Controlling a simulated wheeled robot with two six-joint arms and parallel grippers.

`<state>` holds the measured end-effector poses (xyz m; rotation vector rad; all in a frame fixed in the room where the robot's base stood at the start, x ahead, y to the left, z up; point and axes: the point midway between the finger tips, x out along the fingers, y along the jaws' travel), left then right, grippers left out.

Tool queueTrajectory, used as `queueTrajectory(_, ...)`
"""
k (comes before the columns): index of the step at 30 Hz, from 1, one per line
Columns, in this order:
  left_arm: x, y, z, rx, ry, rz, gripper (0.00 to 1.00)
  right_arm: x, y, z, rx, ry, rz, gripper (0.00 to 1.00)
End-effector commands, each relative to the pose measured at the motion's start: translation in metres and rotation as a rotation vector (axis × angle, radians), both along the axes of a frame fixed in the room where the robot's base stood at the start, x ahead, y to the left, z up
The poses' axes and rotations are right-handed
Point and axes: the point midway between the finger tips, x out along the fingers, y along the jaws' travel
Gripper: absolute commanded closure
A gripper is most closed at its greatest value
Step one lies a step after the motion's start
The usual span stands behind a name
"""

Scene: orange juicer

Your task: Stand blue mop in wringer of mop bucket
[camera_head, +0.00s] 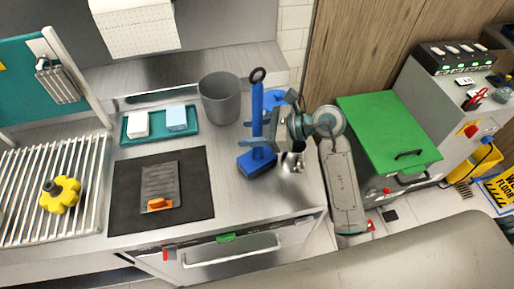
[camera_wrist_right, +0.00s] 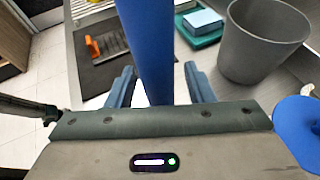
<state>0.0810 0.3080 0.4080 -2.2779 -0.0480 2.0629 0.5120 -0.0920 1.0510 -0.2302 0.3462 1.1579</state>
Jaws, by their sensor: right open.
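The blue mop (camera_head: 257,104) stands upright on the counter, with a dark ring at its top and a blue block-shaped head at its foot. My right gripper (camera_head: 255,133) is at its handle from the right. In the right wrist view the blue handle (camera_wrist_right: 147,45) passes between the two open fingers (camera_wrist_right: 160,86), with a gap showing on each side. A yellow bucket (camera_head: 487,162) stands on the floor at the far right, partly cut off by the grey cabinet; its wringer cannot be made out clearly. My left gripper is not in view.
A grey bin (camera_head: 220,98) and a teal tray (camera_head: 128,136) with two blocks stand behind and left of the mop. A black mat (camera_head: 120,190) lies in front.

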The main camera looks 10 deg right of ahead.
Motion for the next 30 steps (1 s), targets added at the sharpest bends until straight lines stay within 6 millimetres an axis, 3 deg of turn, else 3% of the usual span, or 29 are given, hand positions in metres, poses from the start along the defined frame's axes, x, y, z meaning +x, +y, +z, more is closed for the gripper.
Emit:
queueTrajectory(9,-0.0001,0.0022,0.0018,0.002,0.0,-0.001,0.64,0.0014,0.0038,-0.0027,-0.001,0.0,0.0,0.52)
queueTrajectory(17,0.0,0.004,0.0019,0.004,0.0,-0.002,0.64,0.0014,0.0037,-0.0024,-0.001,0.0,0.0,1.0)
queueTrajectory(30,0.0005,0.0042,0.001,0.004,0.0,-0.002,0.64,0.0016,0.0038,-0.0004,0.0,-0.003,0.001,1.0)
